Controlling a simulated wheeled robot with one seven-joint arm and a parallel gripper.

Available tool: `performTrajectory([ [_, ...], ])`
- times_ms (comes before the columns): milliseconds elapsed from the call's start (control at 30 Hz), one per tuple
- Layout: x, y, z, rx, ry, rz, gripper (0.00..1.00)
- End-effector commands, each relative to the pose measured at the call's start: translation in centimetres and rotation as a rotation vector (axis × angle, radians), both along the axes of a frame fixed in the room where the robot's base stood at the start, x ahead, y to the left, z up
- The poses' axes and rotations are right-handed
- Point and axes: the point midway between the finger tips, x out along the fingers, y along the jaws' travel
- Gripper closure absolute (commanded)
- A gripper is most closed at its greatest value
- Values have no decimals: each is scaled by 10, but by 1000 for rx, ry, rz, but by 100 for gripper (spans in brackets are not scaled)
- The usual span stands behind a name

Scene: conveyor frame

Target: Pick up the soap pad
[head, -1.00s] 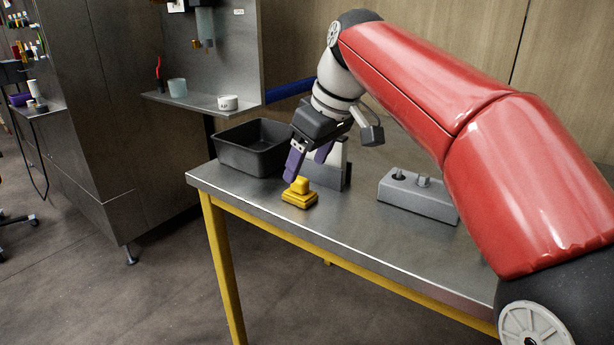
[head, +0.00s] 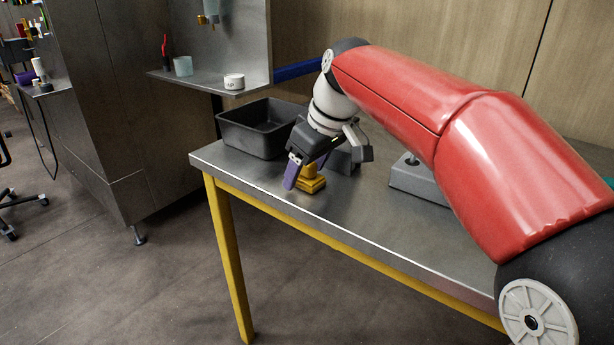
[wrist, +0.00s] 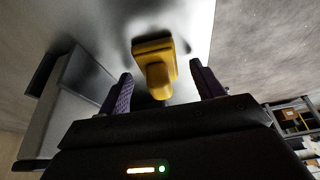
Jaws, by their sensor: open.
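The soap pad appears to be the yellow block with a raised knob-like grip (head: 312,184), resting on the metal table (head: 240,171) near its front edge. My gripper (head: 306,173) has purple fingers and is low over it, one finger on the near left side. The other finger is mostly hidden in the head view. In the wrist view the yellow pad (wrist: 153,47) lies ahead, with its knob between the two spread fingers (wrist: 162,75). The fingers look apart from the knob, with a gap on each side.
A black open bin (head: 258,130) stands behind and left of the gripper. A grey block-shaped fixture (head: 415,178) is to the right, partly hidden by my arm. The front table strip is clear.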

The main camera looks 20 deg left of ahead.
Motion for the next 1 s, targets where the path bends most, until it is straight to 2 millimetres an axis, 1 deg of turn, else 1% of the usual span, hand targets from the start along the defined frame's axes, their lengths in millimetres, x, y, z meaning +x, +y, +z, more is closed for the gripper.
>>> performTrajectory([
  [67,0,0,0,0,0,0,34],
  [167,0,0,0,0,0,0,45],
  [433,0,0,1,0,0,0,81],
  [467,0,0,1,1,0,0,82],
  [767,-1,0,4,1,-1,0,82],
  [867,-2,0,10,1,-2,0,82],
  [1000,-6,-1,24,1,-2,-2,82],
])
